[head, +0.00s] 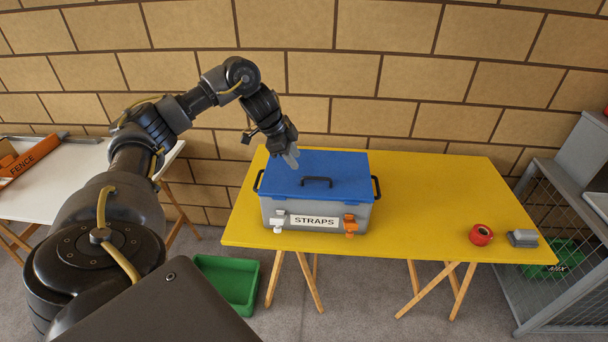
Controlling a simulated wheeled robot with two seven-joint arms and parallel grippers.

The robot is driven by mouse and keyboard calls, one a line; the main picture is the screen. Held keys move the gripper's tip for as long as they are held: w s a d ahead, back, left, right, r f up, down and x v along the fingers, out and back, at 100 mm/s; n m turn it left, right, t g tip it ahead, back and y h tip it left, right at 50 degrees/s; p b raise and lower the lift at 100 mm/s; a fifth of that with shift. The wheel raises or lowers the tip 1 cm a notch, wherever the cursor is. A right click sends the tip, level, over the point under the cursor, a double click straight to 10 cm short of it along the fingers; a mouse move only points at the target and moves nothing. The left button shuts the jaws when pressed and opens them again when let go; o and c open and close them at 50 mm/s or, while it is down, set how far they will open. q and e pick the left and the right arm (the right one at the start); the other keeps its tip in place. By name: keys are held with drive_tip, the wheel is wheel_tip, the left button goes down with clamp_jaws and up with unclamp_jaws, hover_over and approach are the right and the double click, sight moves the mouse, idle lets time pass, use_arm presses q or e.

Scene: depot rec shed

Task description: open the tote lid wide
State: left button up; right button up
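The tote (275,208) is a grey box with a "STRAPS" label on its front, standing on the yellow table. Its blue lid (340,172) lies flat and closed on top, with a dark handle (317,182) in the middle. My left gripper (291,159) points down over the lid's left rear part. Its fingers look close together, but any gap is too small to tell, and so is contact with the lid. My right gripper is out of view.
The yellow table (420,200) is clear just right of the tote. A red tape roll (481,235) and a grey block (522,239) lie at its right end. A green bin (228,283) is on the floor. A brick wall stands behind; a mesh cage is right.

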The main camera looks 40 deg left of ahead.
sight(307, 177)
use_arm(q)
drive_tip(key=x, duration=0.8)
drive_tip(key=shift+r+p, duration=0.1)
drive_tip(key=shift+p, duration=0.3)
clamp_jaws()
